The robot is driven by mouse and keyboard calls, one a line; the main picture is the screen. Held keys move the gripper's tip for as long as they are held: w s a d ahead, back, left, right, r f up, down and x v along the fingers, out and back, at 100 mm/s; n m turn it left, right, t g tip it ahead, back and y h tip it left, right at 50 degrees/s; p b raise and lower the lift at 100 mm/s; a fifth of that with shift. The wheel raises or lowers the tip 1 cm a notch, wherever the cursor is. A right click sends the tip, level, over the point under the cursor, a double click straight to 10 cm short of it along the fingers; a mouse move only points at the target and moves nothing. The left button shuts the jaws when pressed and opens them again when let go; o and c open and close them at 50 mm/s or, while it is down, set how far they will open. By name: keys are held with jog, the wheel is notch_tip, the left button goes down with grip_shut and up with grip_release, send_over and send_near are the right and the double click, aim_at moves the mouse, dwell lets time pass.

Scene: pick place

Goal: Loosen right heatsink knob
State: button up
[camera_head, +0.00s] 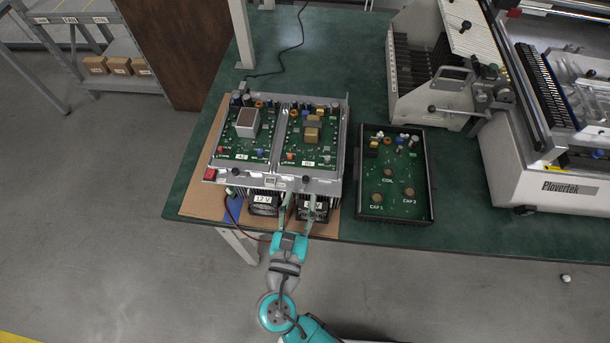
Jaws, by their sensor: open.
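A metal chassis with two green circuit boards (278,178) lies on the table, and two black finned heatsinks stick out from its front side. The left heatsink (263,209) has a white "12 V" label. The right heatsink (322,213) has a white label partly covered by a finger. My gripper (298,203) is open at the front of the chassis, one finger between the two heatsinks and the other in front of the right one. I cannot make out the right heatsink's knob; the fingers may hide it. Contact cannot be told.
A black tray (432,212) with loose parts and cap and coil markings sits right of the chassis. A large white Plovertek machine (560,192) fills the table's right side. The chassis stands on a brown mat (197,200) near the front edge.

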aim_at(305, 182)
jog(key=w, duration=0.6)
jog(key=shift+w+d, duration=0.3)
jog(key=shift+d, duration=0.1)
